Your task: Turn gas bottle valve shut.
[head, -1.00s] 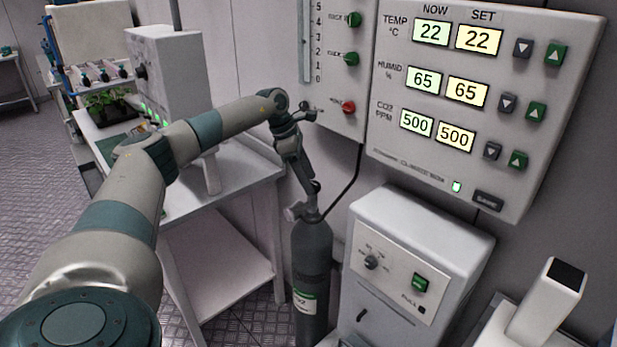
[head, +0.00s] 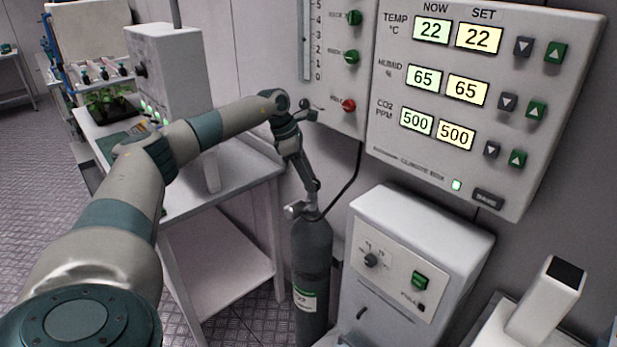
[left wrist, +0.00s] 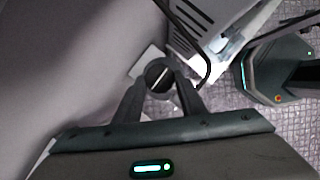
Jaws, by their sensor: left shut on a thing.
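The gas bottle (head: 311,262) is a dark grey cylinder with a green and white label, upright on the floor between the table and a white cabinet. Its valve fitting (head: 297,210) shows at the top. My left gripper (head: 313,188) reaches down onto the bottle top from above. In the left wrist view, its fingers (left wrist: 161,82) are closed around the round dark valve knob (left wrist: 159,77), which bears a pale line. The gripper hides most of the knob in the head view. My right gripper is not in view.
A white cabinet (head: 425,235) stands close to the bottle's right. A white table (head: 215,254) stands to its left. A black hose (head: 347,185) runs up the wall behind. The climate box (head: 480,110) hangs above.

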